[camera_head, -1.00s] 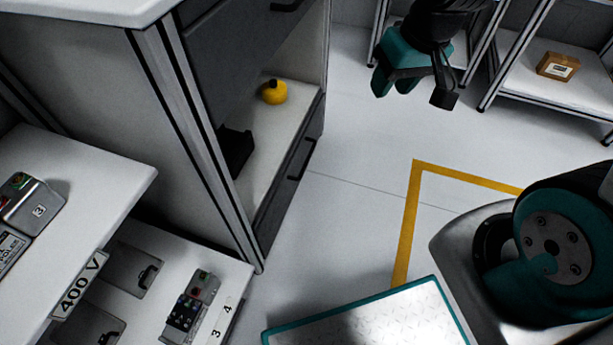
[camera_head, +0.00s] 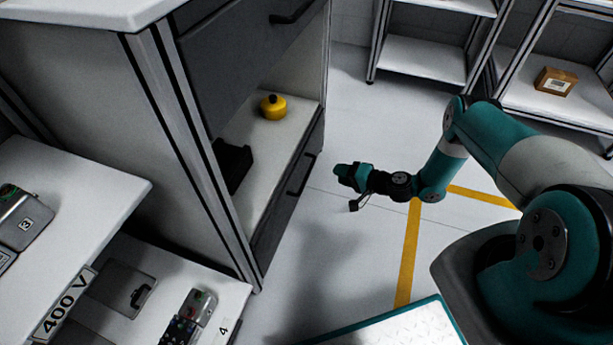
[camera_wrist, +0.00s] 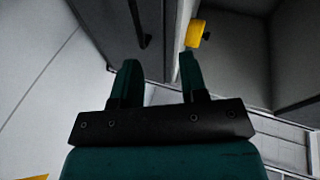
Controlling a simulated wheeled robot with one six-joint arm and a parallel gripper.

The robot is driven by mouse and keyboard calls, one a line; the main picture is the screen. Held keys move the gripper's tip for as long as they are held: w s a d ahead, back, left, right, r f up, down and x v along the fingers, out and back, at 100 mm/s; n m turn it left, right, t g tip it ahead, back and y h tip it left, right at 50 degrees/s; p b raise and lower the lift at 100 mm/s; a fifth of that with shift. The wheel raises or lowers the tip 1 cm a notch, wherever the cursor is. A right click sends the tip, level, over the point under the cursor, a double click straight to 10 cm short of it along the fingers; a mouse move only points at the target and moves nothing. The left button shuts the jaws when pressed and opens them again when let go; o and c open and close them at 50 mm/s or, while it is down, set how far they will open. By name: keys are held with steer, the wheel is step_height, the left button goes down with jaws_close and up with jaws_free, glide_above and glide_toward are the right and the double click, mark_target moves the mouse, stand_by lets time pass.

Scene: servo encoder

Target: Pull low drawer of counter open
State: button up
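The counter (camera_head: 90,90) stands at the left in the head view. Its low drawer (camera_head: 285,205) is a dark front under the open shelf, flush with the counter and shut. The drawer's black bar handle (camera_head: 301,173) faces right, towards my gripper (camera_head: 342,176). My gripper is a short way right of the handle and apart from it. In the wrist view, my gripper's two teal fingers (camera_wrist: 158,82) are spread with nothing between them. The dark handle (camera_wrist: 139,22) shows beyond the fingers, near the top and slightly left of the gap.
A yellow round object (camera_head: 273,107) and a black box (camera_head: 232,163) are on the open shelf above the drawer. An upper drawer handle (camera_head: 293,13) is above. Racks with a cardboard box (camera_head: 554,82) stand at the back right. The floor before the drawer is clear.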

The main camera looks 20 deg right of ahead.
steer(key=s+f+m+t+h, duration=0.1)
steer(key=s+f+m+t, duration=0.2)
steer(key=s+f, duration=0.2)
steer(key=b, duration=0.7)
glide_toward(307, 175)
steer(key=shift+m, duration=0.3)
steer(key=b+x, duration=0.3)
steer(key=b, duration=0.3)
steer(key=b+x, duration=0.4)
steer(key=b, duration=0.2)
steer(key=b+x, duration=0.3)
steer(key=b, duration=0.4)
steer(key=shift+w+f, duration=0.1)
steer(key=shift+f, duration=0.3)
steer(key=shift+c, duration=0.5)
jaws_close()
